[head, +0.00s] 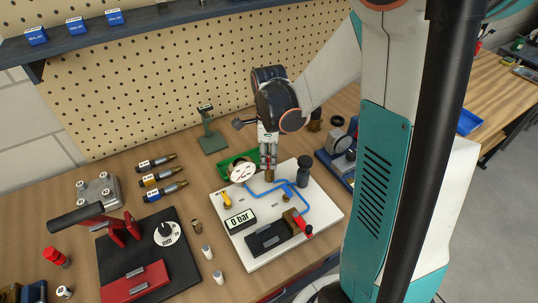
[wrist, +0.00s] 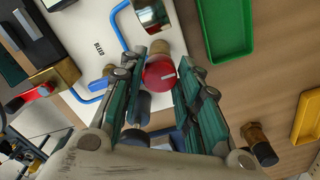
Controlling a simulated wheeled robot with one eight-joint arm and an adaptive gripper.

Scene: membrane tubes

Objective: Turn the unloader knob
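A red round knob (wrist: 160,73) with a white mark shows in the wrist view, with brass behind it. I take it to be the unloader knob; no label for it is readable. My gripper (wrist: 174,68) has one teal finger on each side of the knob, close to it. Whether the pads press on it is not clear. In the head view my gripper (head: 268,160) points down at the back of the white board (head: 228,191), over a brass fitting (head: 270,175). The knob is mostly hidden by the fingers there.
The board carries a white gauge (head: 242,172), blue tubing (head: 272,188), a "0 bar" display (head: 240,220), a dark cylinder (head: 304,172) and a red-handled valve (head: 304,226). A green tray (head: 226,166) lies behind it. A pegboard (head: 190,75) stands at the back.

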